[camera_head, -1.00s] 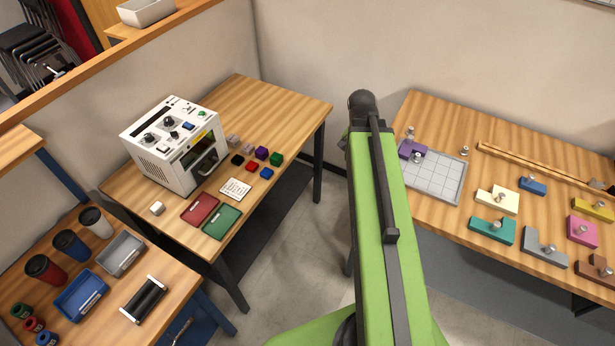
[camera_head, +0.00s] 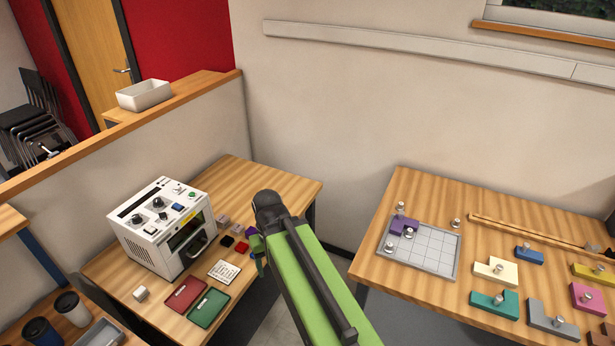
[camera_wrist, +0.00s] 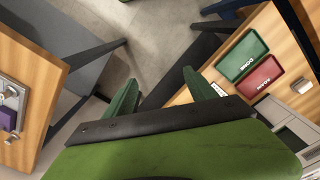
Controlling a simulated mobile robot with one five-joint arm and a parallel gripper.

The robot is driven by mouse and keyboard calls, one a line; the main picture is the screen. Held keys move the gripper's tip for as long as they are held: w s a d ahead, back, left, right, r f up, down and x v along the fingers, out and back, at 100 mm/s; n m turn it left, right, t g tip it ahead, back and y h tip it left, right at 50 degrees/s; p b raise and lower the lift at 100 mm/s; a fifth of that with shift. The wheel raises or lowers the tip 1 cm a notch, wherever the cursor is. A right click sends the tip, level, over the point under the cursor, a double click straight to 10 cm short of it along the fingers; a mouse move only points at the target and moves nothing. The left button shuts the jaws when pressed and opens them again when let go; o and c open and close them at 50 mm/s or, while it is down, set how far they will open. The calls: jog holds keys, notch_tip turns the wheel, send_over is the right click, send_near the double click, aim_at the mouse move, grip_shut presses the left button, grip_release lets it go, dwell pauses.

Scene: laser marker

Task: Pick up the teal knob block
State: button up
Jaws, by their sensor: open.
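A grid plate (camera_head: 425,255) with a purple knob block (camera_head: 404,226) lies left of the teal block. Blue, yellow and pink knob blocks stand nearby. A white machine (camera_head: 165,225), red tray (camera_head: 187,294) and green tray (camera_head: 208,309) are on the left table. Floor shows between the tables.

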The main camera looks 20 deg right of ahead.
jog(key=s+d+r+m+h+p, duration=0.1)
jog(key=s+d+r+m+h, duration=0.1)
jog(key=d+m, duration=1)
jog(key=s+d+r+m+h+p, duration=0.15)
jog(key=d+m, duration=0.65)
jog(key=d, duration=0.8)
jog(key=s+d+r+m+g+p, duration=0.1)
jog(key=s+d+m, duration=0.1)
jog(key=s+d, duration=0.35)
jog(key=s+d+r+m+g+p, duration=0.1)
jog(key=s+d+r+m, duration=0.15)
jog(key=d, duration=0.55)
jog(key=m+g+b, duration=0.2)
jog(key=m+b, duration=0.2)
jog(key=b, duration=0.6)
send_over(488, 301)
jog(key=shift+y, duration=0.35)
jog(key=f, duration=1)
jog(key=shift+w+a+f, duration=0.1)
jog(key=shift+w+f, duration=0.05)
jog(key=shift+w, duration=0.05)
jog(key=shift+s+f+t, duration=0.15)
jog(key=shift+f+t, duration=0.15)
jog(key=shift+r, duration=0.1)
